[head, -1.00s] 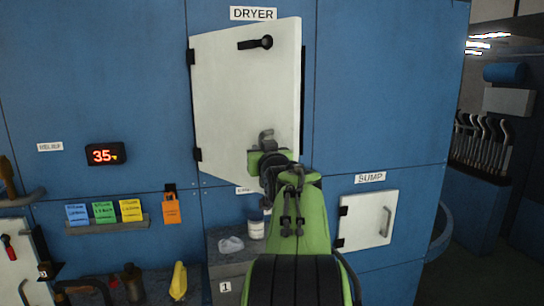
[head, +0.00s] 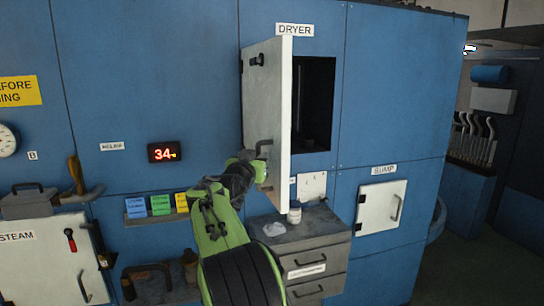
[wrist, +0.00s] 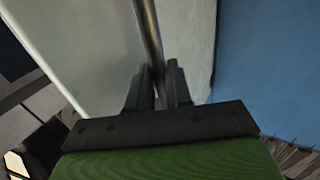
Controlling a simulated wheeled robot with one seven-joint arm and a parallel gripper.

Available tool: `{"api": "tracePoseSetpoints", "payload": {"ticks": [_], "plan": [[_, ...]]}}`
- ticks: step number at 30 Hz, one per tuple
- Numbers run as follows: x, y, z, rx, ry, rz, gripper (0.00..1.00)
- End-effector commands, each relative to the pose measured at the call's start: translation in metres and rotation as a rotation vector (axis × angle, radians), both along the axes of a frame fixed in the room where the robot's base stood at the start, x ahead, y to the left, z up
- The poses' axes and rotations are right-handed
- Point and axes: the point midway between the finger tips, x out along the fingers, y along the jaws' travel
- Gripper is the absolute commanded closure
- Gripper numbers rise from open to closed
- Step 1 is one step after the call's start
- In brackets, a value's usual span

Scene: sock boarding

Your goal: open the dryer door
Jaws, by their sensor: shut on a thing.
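The white dryer door (head: 268,110) is swung wide open on its left-hand hinges under the DRYER label (head: 294,30). The dark dryer opening (head: 314,105) shows to its right. My gripper (head: 258,165) is at the lower part of the door, by the dark bar handle (head: 264,144). In the wrist view, my gripper (wrist: 160,85) is shut on the handle (wrist: 148,35), whose bar runs up between the two fingers. The white door face (wrist: 75,40) is behind it. In the head view, my wrist hides part of the handle area.
The closed SUMP door (head: 381,208) is further right. A shelf (head: 150,217) with coloured cards and a 34 display (head: 165,152) are left.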

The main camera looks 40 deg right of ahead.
Motion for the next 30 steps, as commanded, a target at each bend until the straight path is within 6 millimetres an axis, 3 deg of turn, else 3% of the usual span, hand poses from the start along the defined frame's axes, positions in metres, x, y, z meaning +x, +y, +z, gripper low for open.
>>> {"api": "tracePoseSetpoints", "payload": {"ticks": [16,17,20,30], "plan": [[0.0042,0.0059,0.0074,-0.011,-0.015,-0.016,1.0],[0.004,0.0057,0.0074,-0.011,-0.015,-0.016,0.76],[0.0039,0.0056,0.0064,-0.009,-0.013,-0.017,0.61],[0.0014,0.0107,0.003,-0.005,-0.008,-0.016,0.6]]}}
